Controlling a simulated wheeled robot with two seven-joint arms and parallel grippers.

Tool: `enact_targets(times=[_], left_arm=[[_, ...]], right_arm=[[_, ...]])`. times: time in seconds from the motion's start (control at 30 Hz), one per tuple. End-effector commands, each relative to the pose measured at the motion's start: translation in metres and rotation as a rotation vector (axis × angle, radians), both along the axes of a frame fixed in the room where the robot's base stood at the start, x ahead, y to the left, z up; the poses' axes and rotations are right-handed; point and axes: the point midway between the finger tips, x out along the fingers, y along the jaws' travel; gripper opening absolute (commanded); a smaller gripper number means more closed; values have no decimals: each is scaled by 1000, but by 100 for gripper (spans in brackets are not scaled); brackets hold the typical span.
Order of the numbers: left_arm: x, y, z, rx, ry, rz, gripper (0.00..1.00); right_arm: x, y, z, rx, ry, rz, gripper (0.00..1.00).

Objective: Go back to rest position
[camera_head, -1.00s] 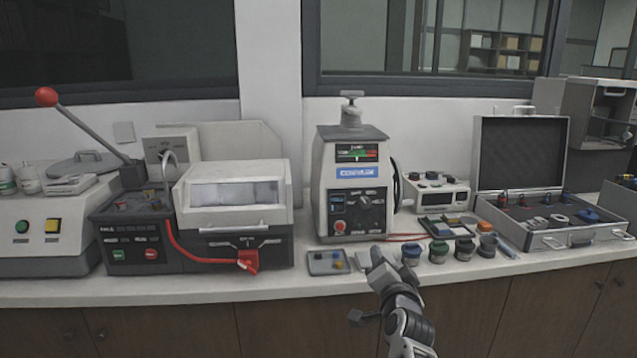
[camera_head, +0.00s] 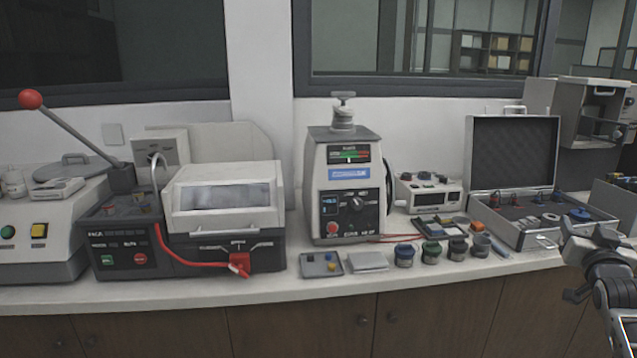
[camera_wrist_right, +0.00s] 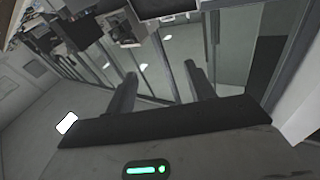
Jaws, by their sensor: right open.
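My right gripper (camera_head: 580,238) is at the right edge of the head view, in front of the open case and the counter's front edge. In the right wrist view its two fingers (camera_wrist_right: 160,85) stand apart with nothing between them. The mounting press (camera_head: 345,190) stands upright at the middle of the counter. A small grey tray with coloured pieces (camera_head: 321,265) and a pale flat block (camera_head: 367,262) lie in front of it. My left gripper does not show in the head view.
The counter (camera_head: 450,275) holds a cutting machine (camera_head: 225,200) at left, several small jars (camera_head: 431,252), and an open case (camera_head: 540,235) at right. A red-knobbed lever (camera_head: 75,130) rises at far left. The space before the counter's left and middle is clear.

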Motion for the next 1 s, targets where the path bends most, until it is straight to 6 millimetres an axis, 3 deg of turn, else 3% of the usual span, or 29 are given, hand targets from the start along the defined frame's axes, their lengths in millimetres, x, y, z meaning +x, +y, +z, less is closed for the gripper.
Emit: enact_targets(times=[0.03,0.17,0.37,0.57,0.67,0.8,0.9,1.0], left_arm=[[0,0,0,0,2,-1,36],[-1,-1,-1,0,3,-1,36],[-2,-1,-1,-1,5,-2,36],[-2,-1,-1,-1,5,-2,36],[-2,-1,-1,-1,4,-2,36],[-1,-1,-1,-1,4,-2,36],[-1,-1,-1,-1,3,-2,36],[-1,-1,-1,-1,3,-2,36]], right_arm=[[-8,-18,14,-44,0,-23,54],[-25,-54,47,-134,0,-71,54],[-32,-5,-29,-233,172,23,54],[-60,55,-116,-337,362,154,54],[-88,94,-169,-388,472,247,54],[-145,152,-238,-440,625,394,54],[-188,187,-275,-460,712,491,54],[-225,215,-299,-468,776,568,54]])
